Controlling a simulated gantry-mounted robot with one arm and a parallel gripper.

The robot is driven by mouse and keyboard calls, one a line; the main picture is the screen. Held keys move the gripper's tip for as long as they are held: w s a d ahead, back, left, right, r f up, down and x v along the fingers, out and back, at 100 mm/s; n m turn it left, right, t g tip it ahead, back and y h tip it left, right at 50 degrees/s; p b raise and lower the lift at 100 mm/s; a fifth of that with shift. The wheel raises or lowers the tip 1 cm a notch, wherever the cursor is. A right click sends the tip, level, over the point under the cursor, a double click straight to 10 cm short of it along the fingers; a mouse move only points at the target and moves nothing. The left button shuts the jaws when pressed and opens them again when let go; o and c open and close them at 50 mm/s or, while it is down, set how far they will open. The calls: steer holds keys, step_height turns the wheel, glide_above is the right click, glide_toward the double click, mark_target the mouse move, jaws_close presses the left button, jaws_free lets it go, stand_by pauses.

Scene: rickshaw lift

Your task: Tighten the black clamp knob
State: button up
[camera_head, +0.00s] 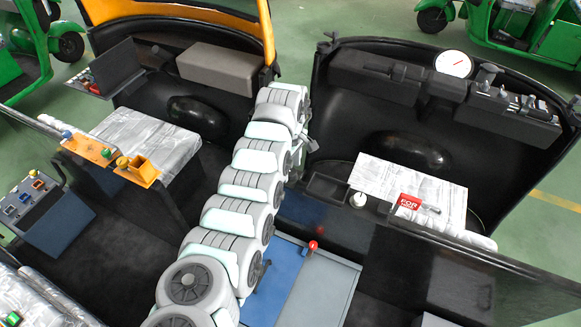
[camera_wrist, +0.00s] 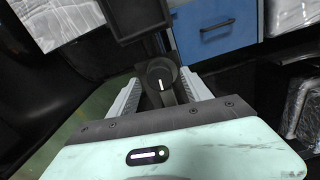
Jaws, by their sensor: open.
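A black round knob (camera_wrist: 161,76) with a white line mark shows in the wrist view. It sits at the end of a dark post, below a black box-like part (camera_wrist: 133,15) in the picture. My gripper (camera_wrist: 161,93) is open, with one pale ribbed finger on each side of the knob. Small gaps seem to show between fingers and knob, but I cannot tell whether either touches. In the head view my arm runs up the middle and hides the knob and most of my gripper.
A blue drawer (camera_wrist: 215,27) with a dark handle is close to the right of the knob. A silver-wrapped seat (camera_wrist: 60,20) is at upper left. In the head view, a white round gauge (camera_head: 453,64) stands on the right dashboard. A red-topped lever (camera_head: 312,246) stands right of my arm.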

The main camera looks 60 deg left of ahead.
steer(key=shift+f, duration=0.4)
jaws_close()
stand_by(0.4)
